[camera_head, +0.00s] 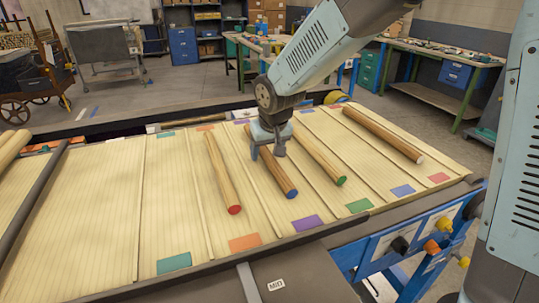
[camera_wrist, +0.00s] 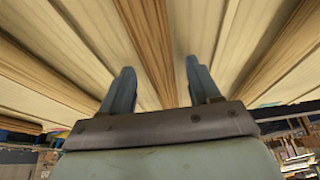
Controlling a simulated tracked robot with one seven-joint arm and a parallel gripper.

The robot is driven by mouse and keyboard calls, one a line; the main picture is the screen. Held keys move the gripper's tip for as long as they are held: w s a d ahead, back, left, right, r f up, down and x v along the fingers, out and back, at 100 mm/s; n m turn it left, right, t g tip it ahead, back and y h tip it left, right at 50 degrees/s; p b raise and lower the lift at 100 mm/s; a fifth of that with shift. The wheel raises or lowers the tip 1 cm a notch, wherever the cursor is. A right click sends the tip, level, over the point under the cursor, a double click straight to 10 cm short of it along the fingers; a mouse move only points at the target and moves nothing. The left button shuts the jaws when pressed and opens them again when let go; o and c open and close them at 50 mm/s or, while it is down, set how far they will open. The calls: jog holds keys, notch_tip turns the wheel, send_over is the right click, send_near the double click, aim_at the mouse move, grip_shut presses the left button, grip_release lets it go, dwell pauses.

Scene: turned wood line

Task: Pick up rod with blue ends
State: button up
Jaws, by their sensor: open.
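The rod with a blue end (camera_head: 283,179) lies on the slatted light wood bed, its near blue end facing me. Its far part is hidden behind my gripper. My gripper (camera_head: 267,153) is over this rod, pointing down, with its jaws open. In the wrist view, my open fingers (camera_wrist: 160,85) stand on either side of a brown rod (camera_wrist: 147,40), which appears to be the blue-ended one. I cannot tell how far the fingertips are above the bed.
A red-ended rod (camera_head: 221,176) lies to the left. A green-ended rod (camera_head: 320,155) and a pale-ended rod (camera_head: 383,133) lie to the right. Thin raised strips divide the bed into lanes with coloured patches, such as a purple one (camera_head: 307,223). The lane at left is bare.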

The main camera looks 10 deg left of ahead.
grip_shut()
dwell(0.6)
